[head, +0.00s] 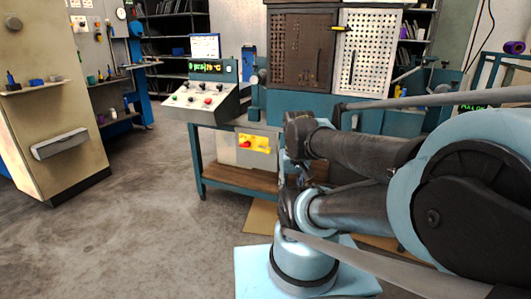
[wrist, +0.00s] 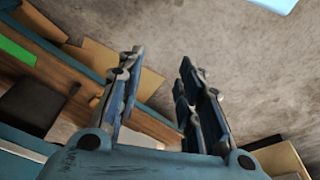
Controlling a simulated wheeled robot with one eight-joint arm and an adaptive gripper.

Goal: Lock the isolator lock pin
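A yellow isolator plate (head: 258,143) with a red part (head: 245,144) is on a pale box under the control console in the head view. Its lock pin is too small to make out. My gripper (wrist: 158,75) shows in the wrist view with its two fingers apart and nothing between them. Below it are brown boards and bare floor; the isolator does not show there. In the head view my arm reaches in front of the bench, right of the isolator, and I cannot make out the fingers.
A teal bench (head: 237,178) with a wooden lower shelf carries the control console (head: 203,100). A press with a perforated guard door (head: 368,54) stands behind my arm. A beige cabinet (head: 45,105) is at the left. The concrete floor (head: 150,210) between them is clear.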

